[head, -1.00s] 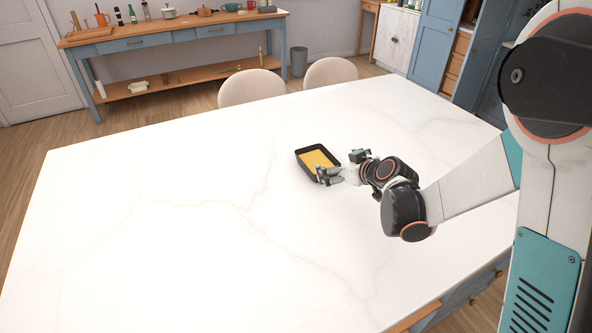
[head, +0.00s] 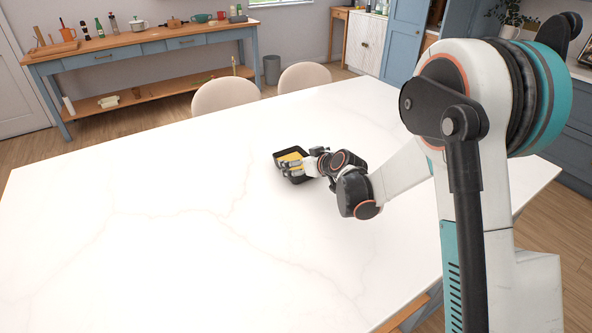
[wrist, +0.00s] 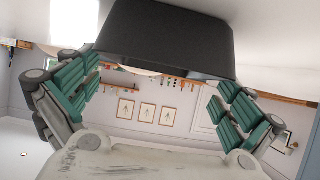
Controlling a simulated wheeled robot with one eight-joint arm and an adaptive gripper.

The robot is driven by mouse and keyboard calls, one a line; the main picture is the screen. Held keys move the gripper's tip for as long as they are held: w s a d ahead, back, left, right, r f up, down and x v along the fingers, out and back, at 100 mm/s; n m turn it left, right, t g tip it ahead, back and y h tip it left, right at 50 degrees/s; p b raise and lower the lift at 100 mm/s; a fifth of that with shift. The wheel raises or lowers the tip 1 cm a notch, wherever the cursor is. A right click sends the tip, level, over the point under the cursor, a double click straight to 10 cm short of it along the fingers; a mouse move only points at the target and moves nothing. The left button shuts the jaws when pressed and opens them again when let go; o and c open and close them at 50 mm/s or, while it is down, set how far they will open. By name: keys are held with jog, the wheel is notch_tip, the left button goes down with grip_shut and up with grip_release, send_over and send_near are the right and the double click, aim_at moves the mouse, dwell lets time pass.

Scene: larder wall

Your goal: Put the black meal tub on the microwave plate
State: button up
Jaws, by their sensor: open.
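The black meal tub (head: 299,180), with yellow food in it, sits on the white marble-topped island (head: 130,240). My gripper (head: 292,166) is at the tub's right side, its fingers overlapping the tub in the head view. In the wrist view the tub (wrist: 165,40) is a dark block ahead of the open fingers (wrist: 155,85), with one green-padded finger to each side. A gap shows beside the right finger; I cannot tell whether the left one touches. The microwave plate is not in view.
Two beige chairs (head: 225,95) stand at the island's far side. A wooden-topped blue sideboard (head: 150,45) with pots and bottles stands against the back wall. The island top left of the tub is bare and clear.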

aim_at(292, 154)
jog(key=b+x, duration=0.1)
jog(key=x, duration=0.2)
jog(key=shift+w+f, duration=0.2)
jog(key=shift+r, duration=0.1)
jog(key=c, duration=1.2)
jog(key=shift+o, duration=0.2)
jog(key=shift+r, duration=0.1)
